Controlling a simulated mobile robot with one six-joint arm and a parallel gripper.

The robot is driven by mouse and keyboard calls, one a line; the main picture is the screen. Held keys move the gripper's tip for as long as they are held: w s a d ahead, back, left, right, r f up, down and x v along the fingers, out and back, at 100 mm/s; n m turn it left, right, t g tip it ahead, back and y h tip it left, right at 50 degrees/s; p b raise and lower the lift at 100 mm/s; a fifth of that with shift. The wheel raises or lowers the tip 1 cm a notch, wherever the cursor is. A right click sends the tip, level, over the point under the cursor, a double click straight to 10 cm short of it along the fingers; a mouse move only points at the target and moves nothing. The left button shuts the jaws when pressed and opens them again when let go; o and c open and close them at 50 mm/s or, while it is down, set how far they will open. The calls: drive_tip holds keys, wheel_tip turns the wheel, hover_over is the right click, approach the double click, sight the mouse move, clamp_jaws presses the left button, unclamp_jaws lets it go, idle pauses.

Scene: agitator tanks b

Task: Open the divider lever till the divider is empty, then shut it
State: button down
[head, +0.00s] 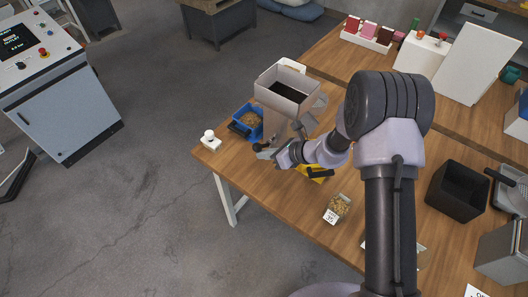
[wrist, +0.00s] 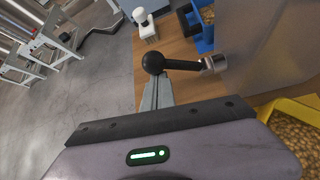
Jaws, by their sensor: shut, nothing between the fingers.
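The divider (head: 270,96) is a grey metal box with an open hopper on top, at the table's left end; the hopper's inside looks dark. Its lever, a black rod with a ball knob (wrist: 153,62), sticks out sideways from a metal pivot (wrist: 214,64) on the divider's wall in the wrist view. My gripper (wrist: 155,88) is shut and empty, its fingertips right by the knob; I cannot tell whether they touch. A blue pan (head: 248,122) with some grain stands left of the divider. A yellow pan (wrist: 292,112) holding grain is on its other side, mostly hidden by my arm in the head view.
A white button box (head: 208,141) stands at the table's left corner. A small labelled grain box (head: 337,208) sits nearer the front edge. A black bin (head: 458,190) is at the right. A control console (head: 50,85) stands across open floor at the left.

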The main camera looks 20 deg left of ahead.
drive_tip(key=shift+w+d+r+m+g+y+p, duration=0.15)
drive_tip(key=shift+w+r+m+g+y+p, duration=0.15)
drive_tip(key=shift+w+r+g+p, duration=0.15)
drive_tip(key=shift+w+d+r+m+g+y+p, duration=0.2)
drive_tip(key=shift+w+r+m+g+p, duration=0.15)
drive_tip(key=shift+r+p, duration=0.15)
drive_tip(key=shift+r, duration=0.1)
